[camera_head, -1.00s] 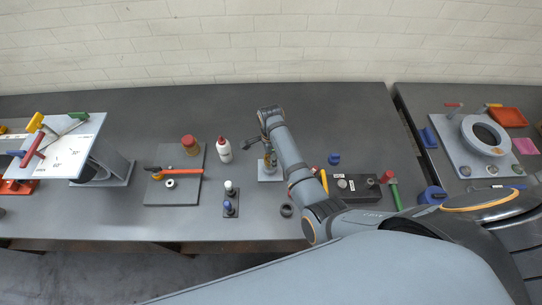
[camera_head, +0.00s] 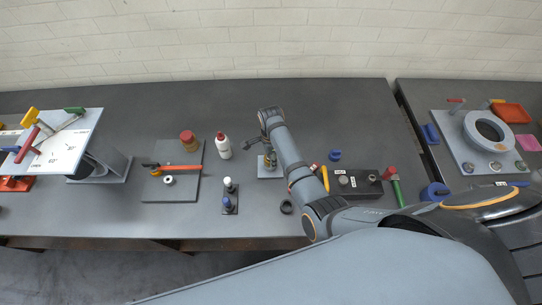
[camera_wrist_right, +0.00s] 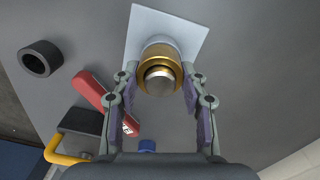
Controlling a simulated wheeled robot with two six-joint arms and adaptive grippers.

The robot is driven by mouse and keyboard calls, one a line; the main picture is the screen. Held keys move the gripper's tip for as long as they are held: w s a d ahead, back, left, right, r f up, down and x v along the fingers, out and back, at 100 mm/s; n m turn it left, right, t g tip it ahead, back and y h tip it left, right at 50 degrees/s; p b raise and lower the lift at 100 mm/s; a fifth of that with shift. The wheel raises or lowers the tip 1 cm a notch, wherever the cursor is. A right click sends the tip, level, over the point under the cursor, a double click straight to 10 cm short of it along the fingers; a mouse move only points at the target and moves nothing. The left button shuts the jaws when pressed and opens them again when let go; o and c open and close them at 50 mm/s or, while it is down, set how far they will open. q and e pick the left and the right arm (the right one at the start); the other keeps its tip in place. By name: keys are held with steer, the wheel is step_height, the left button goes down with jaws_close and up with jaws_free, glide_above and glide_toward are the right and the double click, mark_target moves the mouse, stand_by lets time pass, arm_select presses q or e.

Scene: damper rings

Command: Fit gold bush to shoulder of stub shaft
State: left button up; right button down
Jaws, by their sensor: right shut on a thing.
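In the right wrist view a gold bush (camera_wrist_right: 160,60) sits around the silver stub shaft (camera_wrist_right: 159,81), whose round end shows through the bush's opening. Behind the bush is a paler round part, on a light grey square plate (camera_wrist_right: 190,35). My right gripper (camera_wrist_right: 160,70) is shut on the bush, with one finger on either side. How far the bush sits along the shaft, and whether it touches the shoulder, I cannot tell. In the head view the plate (camera_head: 267,174) is partly behind my right arm. My left gripper is not in view.
A black ring (camera_wrist_right: 40,59) lies loose near the plate. A red tool (camera_wrist_right: 90,90) and a yellow handle (camera_wrist_right: 68,155) lie close to my right gripper. A white bottle (camera_head: 223,149) and a black block (camera_head: 355,184) stand to either side. The back of the table is clear.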

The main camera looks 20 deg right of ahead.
steer(key=shift+f, duration=0.25)
stand_by(0.5)
steer(key=c, duration=0.6)
jaws_free()
steer(key=shift+c, duration=0.2)
steer(key=shift+r, duration=0.35)
step_height(320, 180, up, 7)
steer(key=shift+f, duration=0.1)
